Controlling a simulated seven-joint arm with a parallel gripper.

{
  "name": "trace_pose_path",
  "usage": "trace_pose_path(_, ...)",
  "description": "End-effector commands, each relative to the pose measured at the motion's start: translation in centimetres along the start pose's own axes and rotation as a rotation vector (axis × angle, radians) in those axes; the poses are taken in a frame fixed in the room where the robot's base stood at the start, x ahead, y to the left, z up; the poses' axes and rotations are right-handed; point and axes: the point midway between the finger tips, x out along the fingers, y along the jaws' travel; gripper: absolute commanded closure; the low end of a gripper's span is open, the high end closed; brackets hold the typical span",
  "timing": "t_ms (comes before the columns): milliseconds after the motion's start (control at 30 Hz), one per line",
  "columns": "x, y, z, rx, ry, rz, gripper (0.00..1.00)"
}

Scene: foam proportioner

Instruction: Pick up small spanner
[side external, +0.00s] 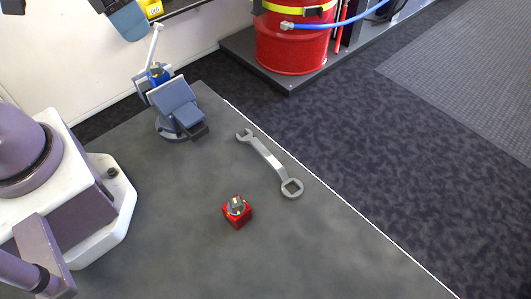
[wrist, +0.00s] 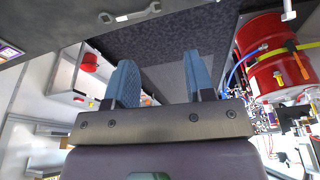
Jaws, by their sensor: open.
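The small spanner (side external: 270,162) is grey metal and lies flat on the dark grey table (side external: 330,245), near its white-edged right side. Its open jaw points to the back left and its ring end to the front right. A pale elongated shape (wrist: 137,14) at the top of the wrist view looks like the same spanner. My gripper (wrist: 160,80) shows two blue fingers spread apart with nothing between them.
A grey-blue vise (side external: 175,105) with a raised pale handle stands at the table's back corner. A small red block with a metal top (side external: 237,212) sits left of the spanner's ring end. A red drum (side external: 291,45) stands beyond the table. The table's front is clear.

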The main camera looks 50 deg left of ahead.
Motion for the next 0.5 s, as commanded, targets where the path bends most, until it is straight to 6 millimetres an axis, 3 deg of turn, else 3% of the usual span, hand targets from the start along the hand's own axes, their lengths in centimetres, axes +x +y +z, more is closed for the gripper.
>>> trace_pose_path(267,7.8,4.6,-4.3,-0.236,-0.217,-0.021,0.51)
trace_pose_path(500,16.8,9.1,-6.5,-0.694,-0.302,-0.145,0.51)
